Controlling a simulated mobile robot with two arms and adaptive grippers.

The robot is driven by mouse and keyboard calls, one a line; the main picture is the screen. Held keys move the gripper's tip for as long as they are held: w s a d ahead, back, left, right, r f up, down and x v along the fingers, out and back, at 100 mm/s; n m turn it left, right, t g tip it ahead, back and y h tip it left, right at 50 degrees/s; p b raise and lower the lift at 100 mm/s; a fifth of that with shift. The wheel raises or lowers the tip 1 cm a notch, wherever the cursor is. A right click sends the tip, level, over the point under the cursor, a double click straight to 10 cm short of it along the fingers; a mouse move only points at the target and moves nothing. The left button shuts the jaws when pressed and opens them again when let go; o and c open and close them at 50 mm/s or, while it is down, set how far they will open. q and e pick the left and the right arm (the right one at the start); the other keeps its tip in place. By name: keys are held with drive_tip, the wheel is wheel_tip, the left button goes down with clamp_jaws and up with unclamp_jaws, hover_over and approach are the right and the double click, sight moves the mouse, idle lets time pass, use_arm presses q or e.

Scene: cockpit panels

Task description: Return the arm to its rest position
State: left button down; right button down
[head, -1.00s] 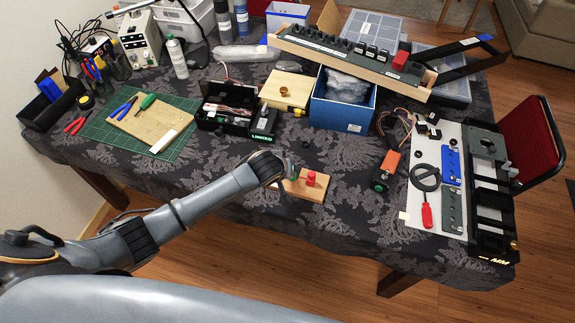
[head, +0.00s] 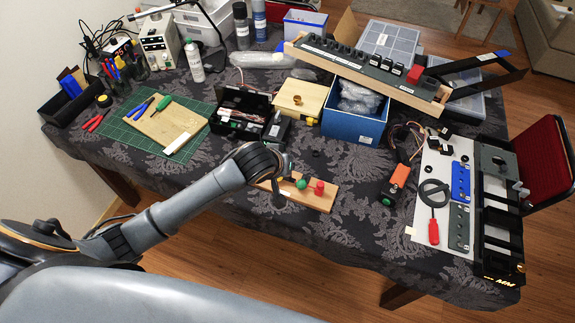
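My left arm comes in from the lower left and reaches over the front of the table. Its end, with the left gripper (head: 279,188), is mostly hidden behind the dark wrist joint, so its fingers cannot be made out clearly. It is above the left part of a small wooden board (head: 318,202). The board carries a red button (head: 319,187), a green button (head: 301,184) and a yellow part (head: 281,179) partly behind the wrist. I cannot tell whether the gripper touches the board. My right gripper is not in view.
A patterned dark cloth covers the table (head: 345,235). Behind the arm are a black toolbox (head: 228,128), a blue box (head: 346,125) and a green cutting mat (head: 120,135). A black panel (head: 497,215) and an orange-black device (head: 396,183) lie to the right.

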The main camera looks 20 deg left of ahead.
use_arm(q)
drive_tip(key=shift+s+r, duration=0.15)
drive_tip(key=shift+s, duration=0.05)
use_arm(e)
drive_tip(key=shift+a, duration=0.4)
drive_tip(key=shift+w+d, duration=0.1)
